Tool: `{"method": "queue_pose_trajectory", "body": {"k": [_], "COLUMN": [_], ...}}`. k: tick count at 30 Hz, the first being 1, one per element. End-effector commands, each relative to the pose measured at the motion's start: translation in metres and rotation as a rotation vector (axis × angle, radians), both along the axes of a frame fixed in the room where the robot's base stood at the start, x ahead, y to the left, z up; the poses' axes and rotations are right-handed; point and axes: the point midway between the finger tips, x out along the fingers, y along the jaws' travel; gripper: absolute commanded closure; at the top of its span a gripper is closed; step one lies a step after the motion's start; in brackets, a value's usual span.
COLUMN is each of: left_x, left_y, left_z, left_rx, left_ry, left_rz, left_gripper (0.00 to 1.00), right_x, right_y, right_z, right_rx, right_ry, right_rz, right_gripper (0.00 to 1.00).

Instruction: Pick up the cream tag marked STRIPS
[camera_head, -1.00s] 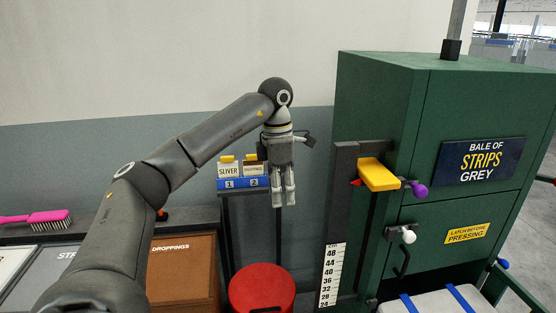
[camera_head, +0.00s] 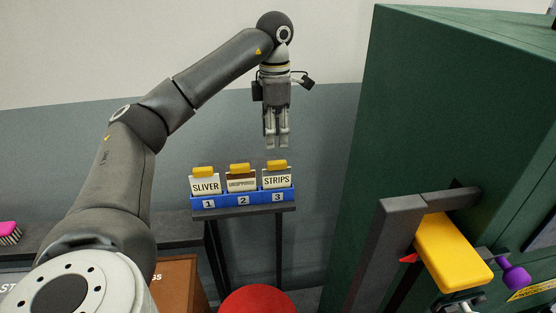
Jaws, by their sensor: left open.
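The cream tag marked STRIPS (camera_head: 277,181) stands upright in slot 3 of a blue rack (camera_head: 243,200), with a yellow tab (camera_head: 277,165) on its top. The SLIVER tag (camera_head: 205,187) is in slot 1 and the DROPPINGS tag (camera_head: 241,185) in slot 2, both also with yellow tabs. My left gripper (camera_head: 276,146) is open and empty, pointing down above the STRIPS tag and apart from it. My right gripper is not in view.
The rack sits on a small dark stand (camera_head: 250,212) by the grey wall. A green press cabinet (camera_head: 430,110) with a yellow block (camera_head: 452,250) and purple knob (camera_head: 515,274) stands at right. A red round lid (camera_head: 258,301) and brown bin (camera_head: 177,283) are below.

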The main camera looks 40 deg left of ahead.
Motion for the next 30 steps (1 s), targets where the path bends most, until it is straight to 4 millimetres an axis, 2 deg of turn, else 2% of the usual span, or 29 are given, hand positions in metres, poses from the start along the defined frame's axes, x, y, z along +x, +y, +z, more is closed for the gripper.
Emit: {"method": "queue_pose_trajectory", "body": {"k": [4,7,11,18,24,30], "left_x": [0.000,-0.001,-0.001,-0.001,0.000,0.000], "left_y": [0.000,-0.001,0.000,-0.001,-0.003,-0.003], "left_z": [-0.007,-0.021,-0.037,-0.057,-0.080,-0.105], "left_rx": [0.000,0.000,0.000,0.000,0.001,0.000], "left_ry": [0.001,0.004,0.004,0.002,0.006,0.001], "left_rz": [-0.001,-0.001,-0.001,-0.001,-0.001,0.000], "left_gripper": [0.59,0.59,0.59,0.59,0.59,0.59], "right_x": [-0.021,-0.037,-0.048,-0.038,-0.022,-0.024], "right_y": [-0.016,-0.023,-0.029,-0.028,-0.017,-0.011], "right_z": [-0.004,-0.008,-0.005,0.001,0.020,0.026], "right_rx": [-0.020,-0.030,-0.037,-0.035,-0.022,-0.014], "right_ry": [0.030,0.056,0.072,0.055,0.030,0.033], "right_rz": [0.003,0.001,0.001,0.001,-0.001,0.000], "right_gripper": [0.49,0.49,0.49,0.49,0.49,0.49]}}
